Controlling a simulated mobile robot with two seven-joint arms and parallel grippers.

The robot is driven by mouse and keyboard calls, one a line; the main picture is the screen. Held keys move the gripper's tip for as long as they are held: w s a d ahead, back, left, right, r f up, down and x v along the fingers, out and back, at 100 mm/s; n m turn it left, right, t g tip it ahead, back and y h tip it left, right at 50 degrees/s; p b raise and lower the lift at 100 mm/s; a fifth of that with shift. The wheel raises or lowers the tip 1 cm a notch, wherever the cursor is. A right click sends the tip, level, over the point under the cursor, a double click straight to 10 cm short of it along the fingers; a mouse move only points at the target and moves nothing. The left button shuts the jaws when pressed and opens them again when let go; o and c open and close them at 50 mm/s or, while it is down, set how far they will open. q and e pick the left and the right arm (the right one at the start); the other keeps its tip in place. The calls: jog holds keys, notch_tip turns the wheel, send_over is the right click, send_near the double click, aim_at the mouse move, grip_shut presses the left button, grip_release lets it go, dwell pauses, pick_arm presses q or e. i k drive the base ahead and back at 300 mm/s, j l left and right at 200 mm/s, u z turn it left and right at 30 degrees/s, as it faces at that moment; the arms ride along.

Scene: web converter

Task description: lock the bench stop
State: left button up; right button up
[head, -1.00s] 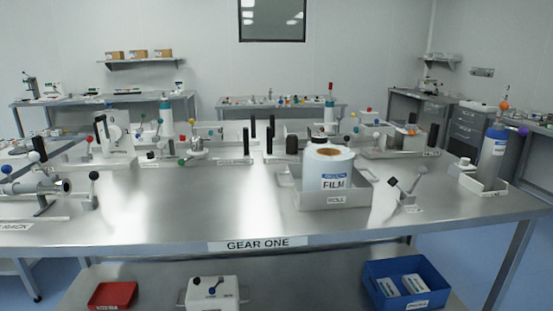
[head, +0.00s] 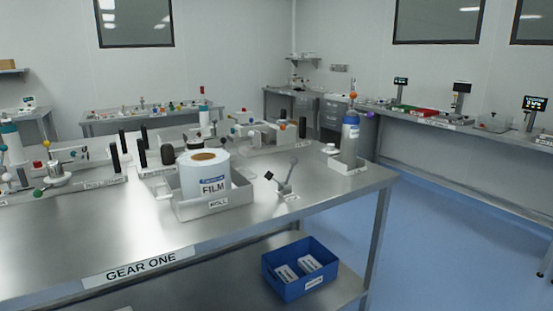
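I cannot tell for sure which thing is the bench stop; no readable label names it. A small grey lever fitting (head: 286,181) with a dark square knob stands on the steel bench marked GEAR ONE (head: 330,205), right of the film roll. Its arm is tilted up and its small label is too small to read. Whether it is locked cannot be told. Neither of my grippers is in view.
A white FILM roll (head: 204,176) sits in a grey tray (head: 215,207). A grey-blue cylinder (head: 350,137) stands in a tray at the bench's right end. A blue bin (head: 300,270) is on the lower shelf. Blue floor (head: 450,240) is clear at the right.

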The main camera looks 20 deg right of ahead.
aim_at(294, 161)
jog(key=i+l+u, duration=0.15)
jog(key=l+u, duration=0.2)
jog(key=l, duration=1)
jog(key=l+u, duration=0.3)
jog(key=l, duration=1.05)
